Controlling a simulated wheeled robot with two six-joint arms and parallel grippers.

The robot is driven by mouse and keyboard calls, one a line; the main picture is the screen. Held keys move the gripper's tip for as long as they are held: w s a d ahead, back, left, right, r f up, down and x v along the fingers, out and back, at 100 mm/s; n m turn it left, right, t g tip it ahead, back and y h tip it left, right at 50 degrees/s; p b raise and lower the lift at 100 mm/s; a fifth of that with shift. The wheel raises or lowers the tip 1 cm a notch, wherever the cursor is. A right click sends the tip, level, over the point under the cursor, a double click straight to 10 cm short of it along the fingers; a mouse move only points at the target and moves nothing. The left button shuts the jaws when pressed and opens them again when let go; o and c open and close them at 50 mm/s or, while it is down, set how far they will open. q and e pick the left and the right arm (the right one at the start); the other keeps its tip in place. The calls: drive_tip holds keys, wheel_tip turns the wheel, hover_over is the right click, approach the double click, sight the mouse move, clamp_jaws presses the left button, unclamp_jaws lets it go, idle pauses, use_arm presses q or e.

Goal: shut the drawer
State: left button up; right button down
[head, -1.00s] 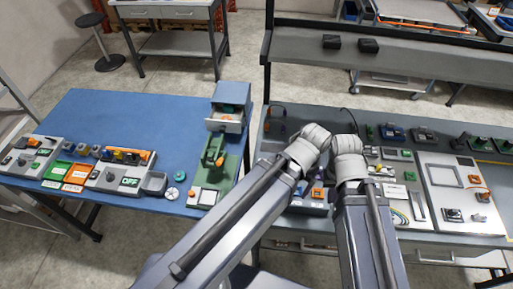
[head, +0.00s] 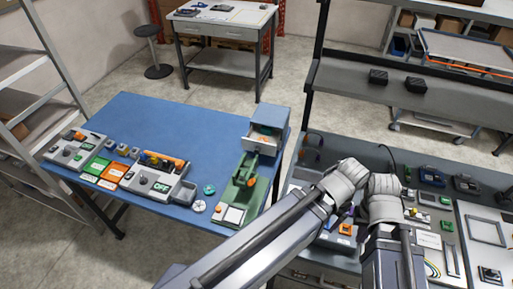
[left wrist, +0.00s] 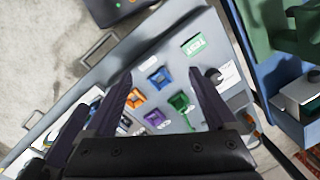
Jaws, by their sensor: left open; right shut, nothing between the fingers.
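The small grey-blue cabinet (head: 270,118) stands at the back right corner of the blue table. In the left wrist view, what looks like the pale drawer (left wrist: 300,92) is at the right edge. My left gripper (left wrist: 160,92) is open and empty above the grey bench's tray of coloured parts, apart from the drawer. In the head view my forearms reach over the grey bench, right of the cabinet. My right gripper is shut, its fingertips mostly hidden by the arm.
A green press-like fixture (head: 247,182) stands just in front of the drawer. Switch panels (head: 158,180) fill the left of the blue table (head: 170,125), whose middle is clear. A grey shelf (head: 430,100) rises behind the grey bench.

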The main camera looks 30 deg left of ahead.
sight(256, 150)
use_arm(q)
drive_tip(key=shift+c, duration=0.3)
